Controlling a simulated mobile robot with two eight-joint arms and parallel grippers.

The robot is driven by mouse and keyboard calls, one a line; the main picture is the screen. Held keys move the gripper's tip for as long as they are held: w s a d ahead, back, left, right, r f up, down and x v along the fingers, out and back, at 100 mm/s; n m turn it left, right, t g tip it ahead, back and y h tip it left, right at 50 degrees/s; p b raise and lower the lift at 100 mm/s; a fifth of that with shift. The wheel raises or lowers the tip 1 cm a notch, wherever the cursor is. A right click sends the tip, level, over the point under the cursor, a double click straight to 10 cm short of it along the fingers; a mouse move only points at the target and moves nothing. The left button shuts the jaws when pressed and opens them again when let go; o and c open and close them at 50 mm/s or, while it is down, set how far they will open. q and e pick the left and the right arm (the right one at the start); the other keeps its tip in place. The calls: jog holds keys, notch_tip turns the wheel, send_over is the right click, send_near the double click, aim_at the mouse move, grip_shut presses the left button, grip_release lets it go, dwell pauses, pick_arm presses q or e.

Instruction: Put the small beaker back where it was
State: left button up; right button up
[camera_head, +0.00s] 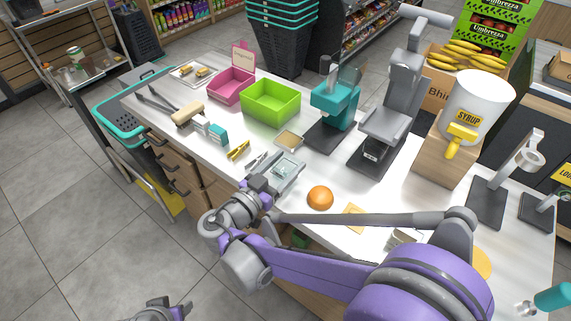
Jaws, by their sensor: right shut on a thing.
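My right gripper (272,184) is over the near edge of the white counter, left of the orange. It is shut on a small clear thing that looks like the small beaker (288,168). The beaker shows just past the fingertips; its base is too small to tell whether it touches the counter. Part of my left gripper (166,309) shows low at the bottom edge, away from the counter; its fingers are not clear.
A syrup bucket (478,105) stands right.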

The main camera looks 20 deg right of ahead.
jog(key=o, duration=1.4)
jog(key=shift+f, duration=0.1)
